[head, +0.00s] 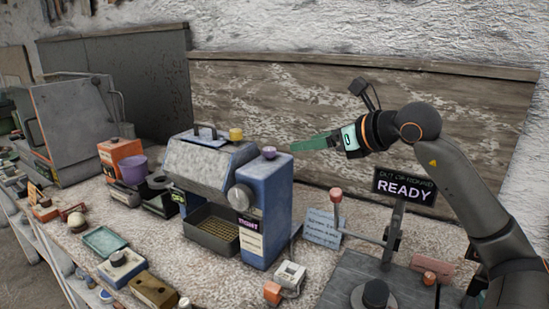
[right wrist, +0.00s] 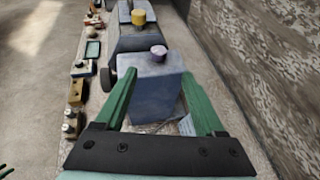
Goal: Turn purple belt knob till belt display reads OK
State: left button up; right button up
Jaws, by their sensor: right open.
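The purple belt knob (head: 269,153) sits on top of the blue housing (head: 265,195) at the right end of the grey machine. In the right wrist view the knob (right wrist: 158,51) shows just beyond and between the fingertips. A small dark display (head: 249,223) on the housing's front reads what looks like TIGHT, not OK. My right gripper (head: 305,144) is open and empty, to the right of the knob and apart from it, with its green fingers pointing left. My left gripper is not seen in the head view.
A yellow knob (head: 236,134) stands on the grey machine beside the blue housing. A READY sign (head: 405,188) on a post and a red-topped lever (head: 336,195) stand at the right. An orange box (head: 120,158) and purple cup (head: 133,170) are at the left.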

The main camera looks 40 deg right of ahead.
aim_at(271, 149)
jog(key=p+x, duration=0.1)
jog(key=x, duration=1.1)
jog(key=shift+w+a+f, duration=0.1)
jog(key=shift+w, duration=0.1)
jog(key=shift+c, duration=0.2)
grip_shut()
